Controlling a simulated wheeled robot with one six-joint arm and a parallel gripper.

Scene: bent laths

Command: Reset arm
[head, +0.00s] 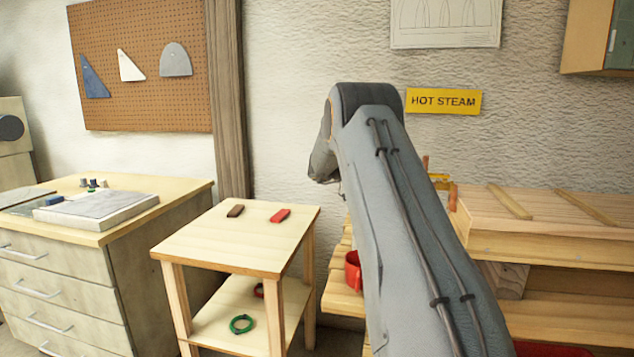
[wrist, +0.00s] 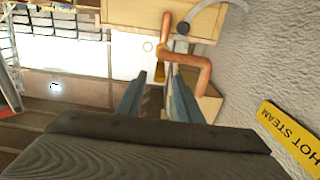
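My arm (head: 390,190) is raised in front of the wall in the head view, and its gripper end is hidden there. In the wrist view my gripper (wrist: 157,72) has its two fingers apart with a gap between them. I see nothing held in it. A copper-coloured pipe (wrist: 195,61) with a yellow part shows beyond the fingertips.
A small wooden table (head: 240,245) bears a brown block (head: 235,211) and a red block (head: 280,215); a green ring (head: 241,324) lies on its lower shelf. A red mug (head: 353,272) stands partly behind my arm. A workbench (head: 560,245) is at right, drawers (head: 60,290) at left.

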